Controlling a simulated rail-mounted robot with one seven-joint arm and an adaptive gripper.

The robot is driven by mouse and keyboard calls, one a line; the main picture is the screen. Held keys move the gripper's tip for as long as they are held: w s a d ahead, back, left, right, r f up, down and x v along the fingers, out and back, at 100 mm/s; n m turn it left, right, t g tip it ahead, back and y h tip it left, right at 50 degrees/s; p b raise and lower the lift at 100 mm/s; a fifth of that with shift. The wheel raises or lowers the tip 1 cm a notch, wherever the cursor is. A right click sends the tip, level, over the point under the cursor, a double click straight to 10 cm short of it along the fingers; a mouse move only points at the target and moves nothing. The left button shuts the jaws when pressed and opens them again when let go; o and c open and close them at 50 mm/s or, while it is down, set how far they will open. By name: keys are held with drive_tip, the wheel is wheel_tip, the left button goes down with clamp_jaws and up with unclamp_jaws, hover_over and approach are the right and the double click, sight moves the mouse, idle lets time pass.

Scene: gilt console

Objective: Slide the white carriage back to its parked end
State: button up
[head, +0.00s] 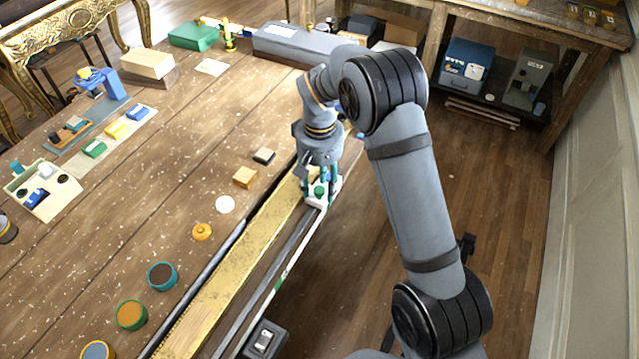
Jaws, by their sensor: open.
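The white carriage (316,202) sits on the long rail (268,262) along the right edge of the wooden table. It has a green knob on top and is near the middle of the picture. My gripper (321,184) points down right at the carriage, with its teal fingertips on either side of the green knob. The fingers are open, and I cannot tell whether they touch the knob. The near part of the rail, toward the bottom of the picture, is in view.
A wooden block (245,177), a white disc (225,204), an orange knob (202,231) and several round cups stand left of the rail. A long grey box (300,45) lies at the table's far end. Open floor lies right of the table.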

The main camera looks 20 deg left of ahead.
drive_tip(key=shift+c, duration=0.4)
clamp_jaws()
idle(0.4)
